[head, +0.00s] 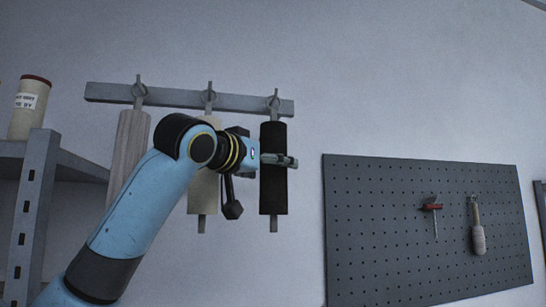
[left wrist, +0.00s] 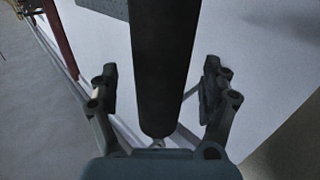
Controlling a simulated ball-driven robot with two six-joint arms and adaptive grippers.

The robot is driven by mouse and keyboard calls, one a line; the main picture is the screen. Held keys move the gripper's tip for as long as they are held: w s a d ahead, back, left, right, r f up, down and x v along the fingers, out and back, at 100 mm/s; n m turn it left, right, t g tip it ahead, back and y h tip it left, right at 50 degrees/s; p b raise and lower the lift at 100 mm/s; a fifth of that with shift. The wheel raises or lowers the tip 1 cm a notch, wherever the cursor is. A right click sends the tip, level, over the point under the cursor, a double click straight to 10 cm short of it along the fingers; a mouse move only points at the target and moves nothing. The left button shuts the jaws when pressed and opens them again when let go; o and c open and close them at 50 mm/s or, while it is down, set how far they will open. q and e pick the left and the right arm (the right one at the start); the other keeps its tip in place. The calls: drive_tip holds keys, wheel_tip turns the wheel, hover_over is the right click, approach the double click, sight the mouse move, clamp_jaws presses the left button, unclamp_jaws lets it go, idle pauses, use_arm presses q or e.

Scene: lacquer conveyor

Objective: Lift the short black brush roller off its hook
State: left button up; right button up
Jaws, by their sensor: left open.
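The short black brush roller (head: 273,190) hangs upright from the right hook of a grey wall rail (head: 190,98) in the head view. My left gripper (head: 290,161) is at its upper half, with a finger across the front of it. In the left wrist view the black roller (left wrist: 162,65) lies between the two spread fingers of the left gripper (left wrist: 160,90), with a gap visible on each side. The gripper is open. The right gripper is in neither view.
A pale roller (head: 203,190) hangs on the middle hook, partly behind my arm, and a wood-toned roller (head: 128,145) on the left hook. A shelf (head: 60,158) with a cream canister (head: 29,108) stands at left. A dark pegboard (head: 400,230) holds tools at right.

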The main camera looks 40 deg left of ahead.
use_arm(q)
drive_tip(key=shift+w+a, duration=0.15)
drive_tip(key=shift+w, duration=0.9)
drive_tip(key=c, duration=1.4)
